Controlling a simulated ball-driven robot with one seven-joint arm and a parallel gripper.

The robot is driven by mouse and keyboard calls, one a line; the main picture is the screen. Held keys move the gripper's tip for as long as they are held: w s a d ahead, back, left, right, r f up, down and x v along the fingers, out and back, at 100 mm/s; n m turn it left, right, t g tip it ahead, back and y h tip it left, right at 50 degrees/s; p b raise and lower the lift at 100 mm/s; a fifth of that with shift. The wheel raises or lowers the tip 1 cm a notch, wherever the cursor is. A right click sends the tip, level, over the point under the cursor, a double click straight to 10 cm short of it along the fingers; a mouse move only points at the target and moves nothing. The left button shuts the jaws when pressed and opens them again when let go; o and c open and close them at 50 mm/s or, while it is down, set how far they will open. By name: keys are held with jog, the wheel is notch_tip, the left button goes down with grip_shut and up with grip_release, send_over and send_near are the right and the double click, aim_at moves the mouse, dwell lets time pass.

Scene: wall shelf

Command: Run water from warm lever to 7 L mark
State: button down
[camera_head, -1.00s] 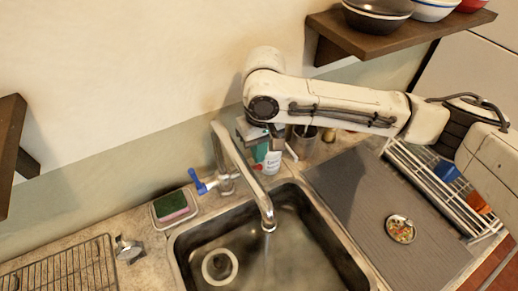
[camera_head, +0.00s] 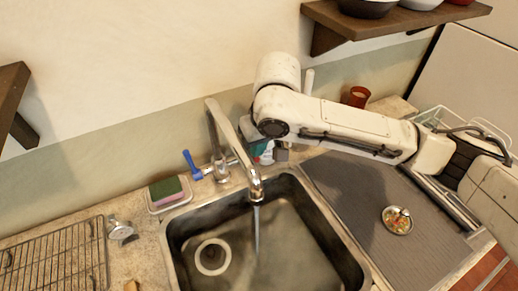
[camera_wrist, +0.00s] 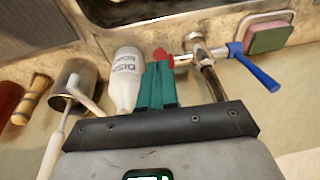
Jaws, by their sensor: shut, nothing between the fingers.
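A chrome faucet (camera_head: 232,148) stands at the back of the steel sink (camera_head: 172,262), and a stream of water (camera_head: 257,228) falls from its spout. A blue lever (camera_head: 191,163) is on the faucet's left; it also shows in the wrist view (camera_wrist: 258,72). The red lever (camera_wrist: 160,54) shows only partly in the wrist view, at the tips of my gripper (camera_wrist: 158,66). The gripper's teal fingers are shut and empty, at or very near the red lever; contact is unclear. In the head view the forearm mostly hides it. I see no litre marks.
A white soap bottle (camera_wrist: 125,80) stands right beside the fingers. A metal cup (camera_wrist: 75,82) with utensils is close by. A sponge (camera_head: 166,190), a wire rack (camera_head: 55,262) and a ribbed drainboard (camera_head: 345,200) flank the sink. A white ring (camera_head: 212,257) lies in the sink.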

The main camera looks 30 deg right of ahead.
jog(key=shift+s+f, duration=0.15)
jog(key=shift+s, duration=0.1)
jog(key=shift+s+f, duration=0.1)
jog(key=shift+f, duration=0.3)
jog(key=b, duration=0.1)
jog(key=s+t+b, duration=0.1)
jog(key=shift+s+f+t+b, duration=0.25)
jog(key=shift+f+t+b, duration=0.05)
jog(key=shift+f, duration=0.05)
